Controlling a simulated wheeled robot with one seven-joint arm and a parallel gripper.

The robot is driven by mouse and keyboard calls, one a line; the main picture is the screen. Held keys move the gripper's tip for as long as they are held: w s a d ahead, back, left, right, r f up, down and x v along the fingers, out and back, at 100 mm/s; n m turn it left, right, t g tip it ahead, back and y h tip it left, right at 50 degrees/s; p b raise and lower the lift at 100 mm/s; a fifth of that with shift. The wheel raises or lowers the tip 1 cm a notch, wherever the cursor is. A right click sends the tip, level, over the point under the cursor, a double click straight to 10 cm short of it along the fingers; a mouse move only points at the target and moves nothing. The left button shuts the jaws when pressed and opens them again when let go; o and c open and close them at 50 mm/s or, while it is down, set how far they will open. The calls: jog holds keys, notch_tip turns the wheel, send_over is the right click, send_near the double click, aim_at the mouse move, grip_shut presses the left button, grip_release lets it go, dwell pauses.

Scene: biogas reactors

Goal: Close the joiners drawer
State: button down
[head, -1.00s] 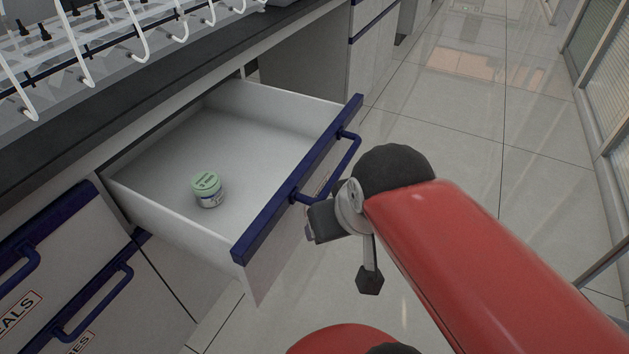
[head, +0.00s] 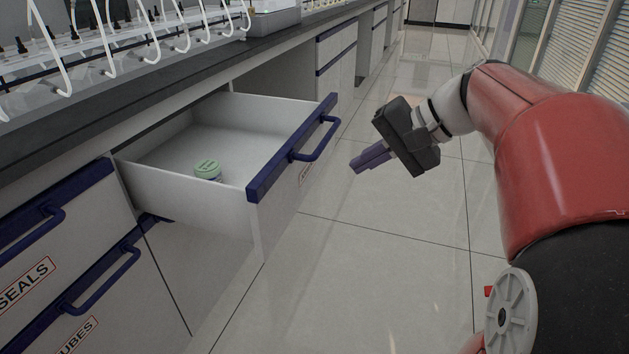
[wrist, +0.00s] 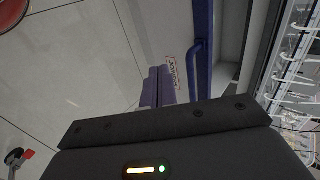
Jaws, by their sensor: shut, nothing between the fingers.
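The open drawer (head: 185,190) is pulled well out of the bench, with white walls and a dark blue top edge and handle (head: 318,143) on its front. A small jar with a green lid (head: 207,169) stands inside it. My gripper (head: 355,165) is shut and empty, to the right of the drawer front and apart from it, pointing toward it. In the wrist view the shut fingers (wrist: 158,88) are in front of the drawer face, beside the blue handle (wrist: 194,70). A red-edged label (wrist: 171,72) shows there, partly hidden by the fingers and hard to read.
Closed drawers labelled SEALS (head: 27,284) and one ending in UBES (head: 77,338) are at the lower left. A rack with white curved tubes (head: 120,50) stands on the dark benchtop (head: 190,62). The tiled floor (head: 350,270) right of the drawer is clear.

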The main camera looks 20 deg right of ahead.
aim_at(289, 187)
jog(key=x, duration=0.4)
jog(key=a+r+x, duration=0.1)
jog(key=x, duration=0.3)
jog(key=w+x, duration=0.1)
jog(key=x, duration=0.3)
jog(key=shift+a+r+b, duration=0.2)
jog(key=shift+r+b, duration=0.15)
jog(key=shift+b, duration=0.05)
jog(key=shift+w+a, duration=0.25)
jog(key=shift+a, duration=0.1)
jog(key=w+a+p, duration=0.2)
jog(key=w+a, duration=0.4)
jog(key=a, duration=0.2)
jog(key=w+a+p, duration=0.2)
jog(key=w+a, duration=0.4)
jog(key=a, duration=0.2)
jog(key=w+a+p, duration=0.3)
jog(key=w+a, duration=0.2)
jog(key=a, duration=0.3)
jog(key=shift+w+a, duration=0.2)
jog(key=shift+w, duration=0.2)
jog(key=shift+w+a+r, duration=0.1)
jog(key=shift+a, duration=0.05)
jog(key=shift+r, duration=0.1)
